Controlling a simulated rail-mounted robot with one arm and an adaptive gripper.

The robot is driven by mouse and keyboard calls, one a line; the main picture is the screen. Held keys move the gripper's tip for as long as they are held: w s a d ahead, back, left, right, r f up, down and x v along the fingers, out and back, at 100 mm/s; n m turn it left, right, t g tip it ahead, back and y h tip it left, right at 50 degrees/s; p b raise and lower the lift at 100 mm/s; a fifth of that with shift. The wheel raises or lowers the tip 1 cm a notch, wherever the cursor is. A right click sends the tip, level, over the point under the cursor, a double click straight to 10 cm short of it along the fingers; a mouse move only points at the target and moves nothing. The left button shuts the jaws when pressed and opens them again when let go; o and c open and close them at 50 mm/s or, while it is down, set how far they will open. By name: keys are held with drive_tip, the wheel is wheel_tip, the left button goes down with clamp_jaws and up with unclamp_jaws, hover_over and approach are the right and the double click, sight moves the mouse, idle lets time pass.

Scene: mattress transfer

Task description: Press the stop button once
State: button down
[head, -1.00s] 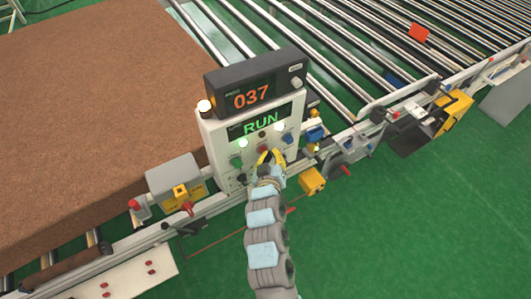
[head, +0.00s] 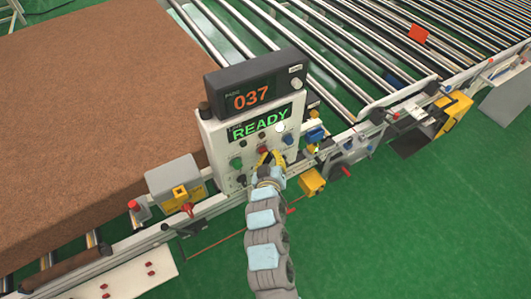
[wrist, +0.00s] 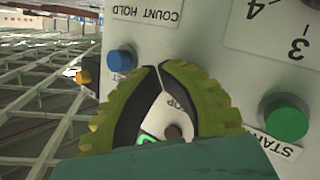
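The control panel (head: 222,150) stands beside the conveyor and its screen (head: 262,122) reads READY. The red stop button (head: 262,149) sits in the panel's button row, partly visible behind my gripper (head: 268,155). In the wrist view my gripper (wrist: 157,68) has its yellow-green fingers bowed, with the tips together against or just before the panel. Nothing is held.
The green START button (wrist: 286,120) and a blue button (wrist: 121,60) flank the fingers. A counter box (head: 250,88) reading 037 sits atop the panel. A large brown mattress (head: 100,110) lies left; rollers (head: 340,50) extend right. Green floor (head: 400,240) is clear in front.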

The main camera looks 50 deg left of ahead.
drive_tip(key=shift+s+d+p, duration=0.25)
drive_tip(key=shift+d+p, duration=0.2)
drive_tip(key=shift+d, duration=0.5)
drive_tip(key=shift+d+r, duration=0.1)
drive_tip(key=shift+d, duration=0.05)
drive_tip(key=d+p, duration=0.2)
drive_tip(key=d, duration=0.1)
drive_tip(key=d+p, duration=0.1)
drive_tip(key=shift+s+d, duration=0.35)
drive_tip(key=shift+s, duration=0.05)
idle(0.5)
